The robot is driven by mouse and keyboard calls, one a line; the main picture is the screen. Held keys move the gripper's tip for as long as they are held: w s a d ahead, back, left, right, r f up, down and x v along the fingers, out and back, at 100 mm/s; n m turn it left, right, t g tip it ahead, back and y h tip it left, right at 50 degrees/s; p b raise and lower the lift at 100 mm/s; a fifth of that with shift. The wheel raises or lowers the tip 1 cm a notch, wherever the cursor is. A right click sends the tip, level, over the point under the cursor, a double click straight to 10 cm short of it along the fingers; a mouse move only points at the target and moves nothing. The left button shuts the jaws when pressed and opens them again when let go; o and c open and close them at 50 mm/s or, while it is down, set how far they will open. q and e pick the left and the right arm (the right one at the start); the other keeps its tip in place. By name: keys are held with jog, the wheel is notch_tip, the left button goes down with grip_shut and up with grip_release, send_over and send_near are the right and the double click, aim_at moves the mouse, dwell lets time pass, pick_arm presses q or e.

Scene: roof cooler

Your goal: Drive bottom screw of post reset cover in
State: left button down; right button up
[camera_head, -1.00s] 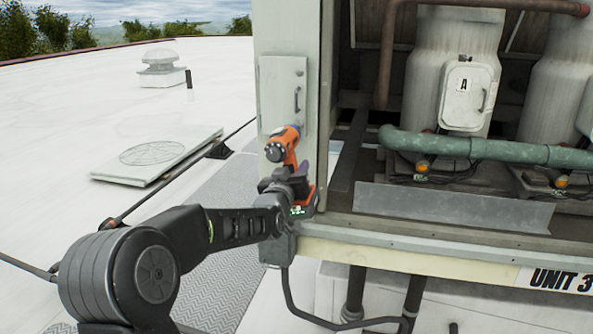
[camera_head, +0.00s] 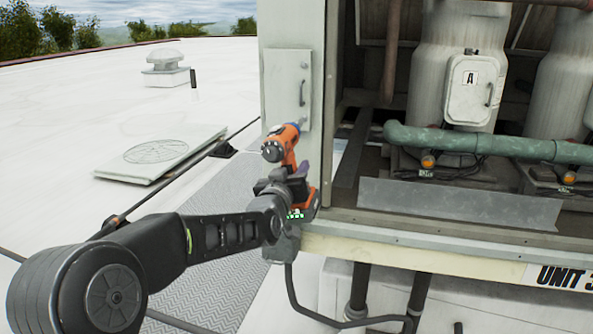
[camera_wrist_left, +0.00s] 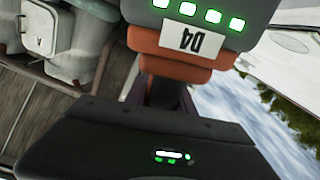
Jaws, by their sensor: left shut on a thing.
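My left gripper (camera_head: 284,184) is shut on an orange and black power drill (camera_head: 281,146) in the head view. The drill stands in front of the cabinet's pale corner post, just below and partly over the lower edge of a grey cover with a handle (camera_head: 287,88). I cannot tell whether this is the post reset cover. In the left wrist view the drill's base (camera_wrist_left: 180,68) shows a "D4" label and green lights. My right gripper is not in view.
A conduit (camera_head: 300,300) hangs below. A cable (camera_head: 190,162) crosses the roof at left, near a flat hatch (camera_head: 160,153).

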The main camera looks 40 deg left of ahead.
pick_arm(q)
jog(key=shift+s+d+r, duration=0.15)
jog(key=shift+s, duration=0.25)
jog(key=shift+s+d+r, duration=0.1)
jog(key=shift+s+d, duration=0.05)
jog(key=shift+s, duration=0.25)
